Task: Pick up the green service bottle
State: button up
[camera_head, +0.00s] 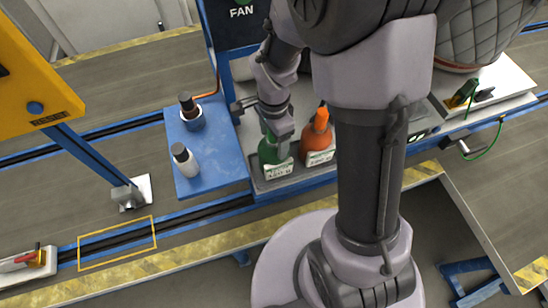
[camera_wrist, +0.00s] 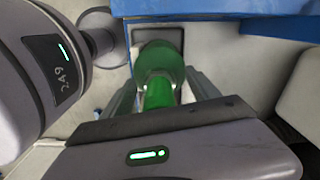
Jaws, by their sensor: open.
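The green service bottle (camera_head: 268,152) stands upright in a grey tray (camera_head: 262,186) on the blue bench, with a white label on its front. My gripper (camera_head: 276,132) is above it and hides its top in the head view. In the wrist view the green bottle (camera_wrist: 160,68) shows between the two fingers of my gripper (camera_wrist: 162,92). The fingers are open, one on each side of it. I cannot tell whether either finger touches it.
An orange bottle (camera_head: 318,135) stands close to the right of the green one. A blue side shelf (camera_head: 212,160) holds a dark-capped bottle (camera_head: 190,112) and a white bottle (camera_head: 185,160). A yellow RESET panel (camera_head: 35,70) stands at the left.

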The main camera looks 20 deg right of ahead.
jog(key=shift+r, duration=0.1)
grip_shut()
dwell(0.4)
